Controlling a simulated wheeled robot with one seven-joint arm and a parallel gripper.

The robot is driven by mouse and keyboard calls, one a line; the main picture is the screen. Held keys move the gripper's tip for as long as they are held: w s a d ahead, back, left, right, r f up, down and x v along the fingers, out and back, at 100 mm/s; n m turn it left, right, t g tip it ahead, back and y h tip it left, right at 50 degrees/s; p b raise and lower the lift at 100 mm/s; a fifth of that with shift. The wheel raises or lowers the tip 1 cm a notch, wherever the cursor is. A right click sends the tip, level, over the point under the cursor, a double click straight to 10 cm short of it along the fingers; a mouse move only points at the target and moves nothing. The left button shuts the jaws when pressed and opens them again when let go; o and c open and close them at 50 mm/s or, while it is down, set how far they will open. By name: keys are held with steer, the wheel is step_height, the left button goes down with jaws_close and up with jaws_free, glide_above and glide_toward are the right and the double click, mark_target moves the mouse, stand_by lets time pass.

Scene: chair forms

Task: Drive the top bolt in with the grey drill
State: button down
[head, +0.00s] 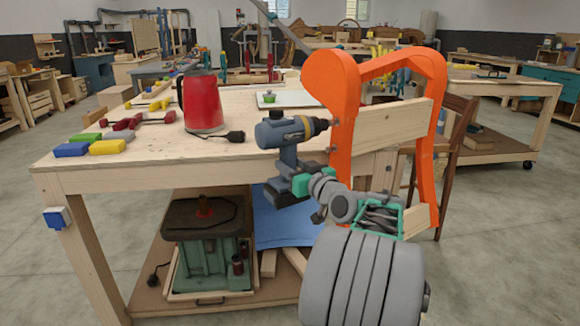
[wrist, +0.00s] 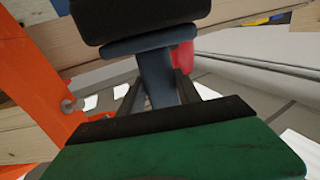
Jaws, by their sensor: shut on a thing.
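The grey drill (head: 288,158) is upright in my gripper (head: 296,178), which is shut on its handle. The handle also shows between the fingers in the wrist view (wrist: 157,76). The drill's nose points right at the orange chair frame (head: 342,100), near its upper part. The tip is at or very near the frame's left edge; I cannot tell if it touches the top bolt, which is hidden or too small to make out there. A lower bolt (head: 333,150) shows below the tip. A round bolt head (wrist: 68,104) shows on the orange frame in the wrist view.
The wooden workbench (head: 110,165) lies behind the drill. It holds a red kettle (head: 203,102), coloured blocks (head: 107,147), clamps and a white board with a green item (head: 269,98). A wooden slat (head: 385,122) joins the chair sides. A green machine (head: 207,250) sits below.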

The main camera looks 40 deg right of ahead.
steer(key=shift+s+d+r+b, duration=0.2)
steer(key=shift+d+b, duration=0.35)
steer(key=shift+d, duration=0.3)
steer(key=shift+s+d+r+b, duration=0.15)
steer(key=shift+d+b, duration=0.4)
steer(key=shift+d, duration=0.3)
stand_by(2.6)
steer(key=shift+a, duration=0.1)
steer(key=shift+w+a+b, duration=0.2)
steer(key=shift+a+b, duration=0.15)
steer(key=shift+a, duration=0.6)
steer(key=shift+w+a+b, duration=0.2)
steer(key=shift+a+b, duration=0.2)
steer(key=shift+a, duration=0.6)
steer(key=shift+w+a+b, duration=0.2)
steer(key=shift+a+b, duration=0.15)
steer(key=shift+a, duration=0.6)
